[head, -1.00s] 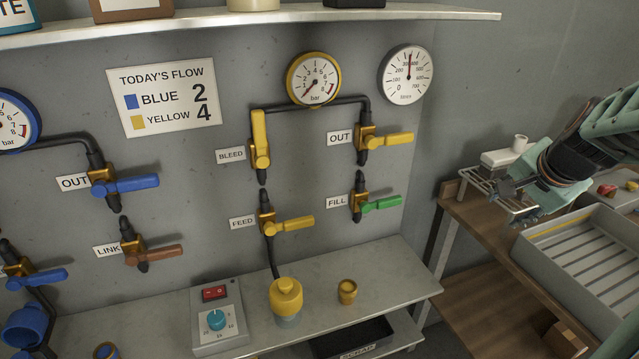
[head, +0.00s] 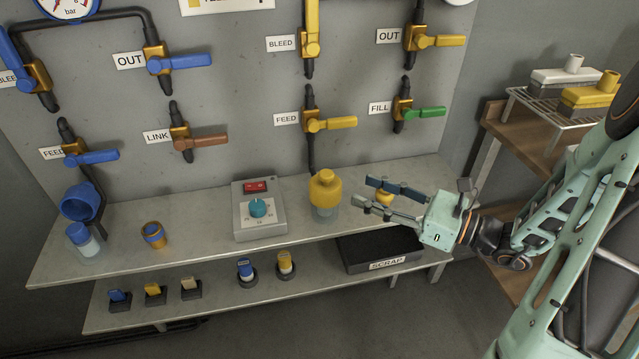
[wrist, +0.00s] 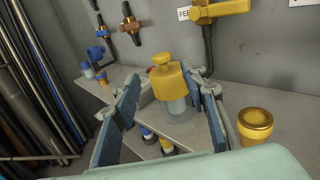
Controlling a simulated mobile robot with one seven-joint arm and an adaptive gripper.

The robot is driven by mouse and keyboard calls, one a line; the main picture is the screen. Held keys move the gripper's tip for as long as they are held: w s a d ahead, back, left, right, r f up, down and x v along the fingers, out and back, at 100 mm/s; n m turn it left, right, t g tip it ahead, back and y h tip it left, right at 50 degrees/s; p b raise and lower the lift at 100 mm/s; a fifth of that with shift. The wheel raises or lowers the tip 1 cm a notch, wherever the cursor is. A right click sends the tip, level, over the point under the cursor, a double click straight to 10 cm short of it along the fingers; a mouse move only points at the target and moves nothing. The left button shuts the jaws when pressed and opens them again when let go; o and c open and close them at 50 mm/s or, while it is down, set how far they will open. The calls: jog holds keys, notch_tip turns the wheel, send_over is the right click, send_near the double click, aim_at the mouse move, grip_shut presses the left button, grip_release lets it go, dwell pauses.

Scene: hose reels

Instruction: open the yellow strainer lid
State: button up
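The yellow strainer lid (head: 325,187) is a rounded cap with a knob on top. It sits shut on a clear bowl (head: 325,212) on the upper grey shelf. My gripper (head: 361,190) is open and empty just right of the lid, fingers pointing left at it, with a small gap. In the wrist view, the lid (wrist: 168,80) shows upright between and beyond the two spread blue finger pads (wrist: 170,90). I see no contact. The lid's hinge or catch cannot be made out.
A small yellow cup (head: 384,196) stands behind my fingers; it also shows in the wrist view (wrist: 255,125). A control box (head: 259,210) stands left of the strainer. The yellow FEED valve (head: 330,124) is above. A black SCRAP tray (head: 378,250) is below.

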aim_at(330, 175)
jog(key=b+x, duration=0.1)
jog(key=x, duration=1)
jog(key=shift+w+d+r, duration=0.1)
jog(key=shift+r, duration=0.05)
grip_shut()
